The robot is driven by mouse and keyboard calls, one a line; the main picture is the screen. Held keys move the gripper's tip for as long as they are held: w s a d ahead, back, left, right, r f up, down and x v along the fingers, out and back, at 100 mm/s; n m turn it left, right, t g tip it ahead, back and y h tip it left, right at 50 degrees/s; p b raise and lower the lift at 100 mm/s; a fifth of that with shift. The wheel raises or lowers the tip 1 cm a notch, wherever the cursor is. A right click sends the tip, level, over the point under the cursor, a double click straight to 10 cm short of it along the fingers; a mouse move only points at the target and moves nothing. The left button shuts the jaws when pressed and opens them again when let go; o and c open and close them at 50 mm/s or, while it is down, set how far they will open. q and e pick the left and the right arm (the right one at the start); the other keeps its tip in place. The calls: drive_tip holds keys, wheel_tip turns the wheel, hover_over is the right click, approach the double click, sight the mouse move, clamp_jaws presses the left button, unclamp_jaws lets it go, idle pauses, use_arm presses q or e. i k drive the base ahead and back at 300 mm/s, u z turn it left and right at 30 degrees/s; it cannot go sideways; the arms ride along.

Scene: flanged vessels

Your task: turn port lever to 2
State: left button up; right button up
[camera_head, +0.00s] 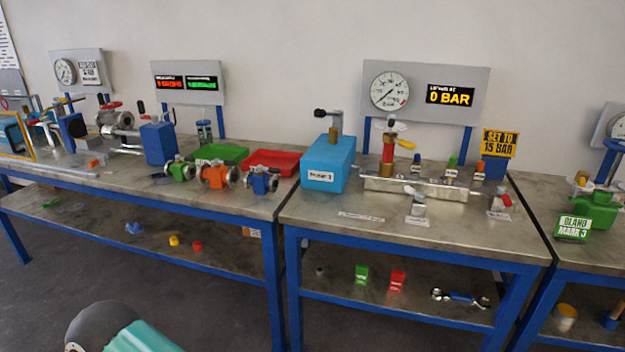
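I cannot tell which lever is the port lever, and no numbered port scale is readable. On the middle bench, a black-knobbed lever (328,113) stands on top of a light blue box (328,163). A small red handle (506,200) sits at the right end of the steel manifold (415,186). On the left bench, a red handle (110,106) tops a flanged valve. Neither gripper is in view; part of my own arm shows at the bottom left.
Green (220,153) and red (271,162) trays and several small flanged valves (214,175) stand on the left bench. A gauge panel (424,93) reads 0 BAR. A yellow sign (499,143) says set to 15 bar. Floor in front of the benches is open.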

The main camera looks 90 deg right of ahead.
sight(420, 197)
drive_tip(key=u, duration=1.95)
drive_tip(key=i, duration=0.1)
drive_tip(key=z, duration=3.2)
drive_tip(key=i, duration=0.25)
drive_tip(key=z, duration=2.5)
drive_tip(key=k, duration=0.35)
drive_tip(key=z, duration=0.45)
drive_tip(key=i, duration=1.6)
drive_tip(key=u, duration=0.4)
